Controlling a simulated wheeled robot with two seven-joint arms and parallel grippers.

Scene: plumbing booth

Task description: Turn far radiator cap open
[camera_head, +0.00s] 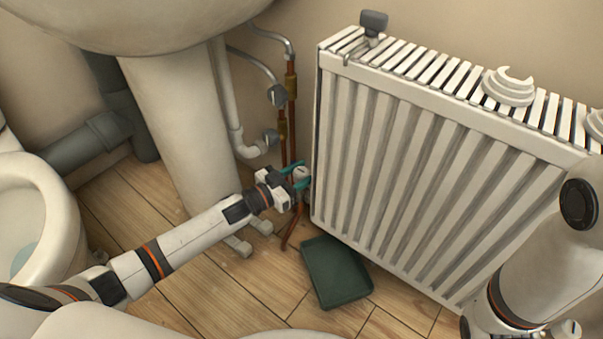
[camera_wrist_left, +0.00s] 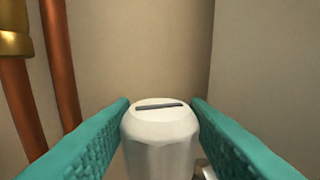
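The radiator cap (camera_wrist_left: 160,135) is a white faceted knob with a dark slot on its top. In the head view the cap (camera_head: 300,173) sits low at the radiator's left end, by the copper pipes. My left gripper (camera_head: 298,176) is at the cap, and its teal fingers lie on both sides of it. In the left wrist view the left gripper (camera_wrist_left: 160,130) has the cap between its fingertips, which appear to touch its sides. The white radiator (camera_head: 400,170) stands against the wall. My right arm shows at the lower right, but its gripper is out of view.
A dark green tray (camera_head: 336,272) lies on the wooden floor below the radiator's left end. Copper pipes (camera_head: 291,110) rise left of the radiator. A sink pedestal (camera_head: 180,130) and a toilet (camera_head: 38,215) stand at the left. White brackets (camera_head: 509,87) sit on the radiator's top.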

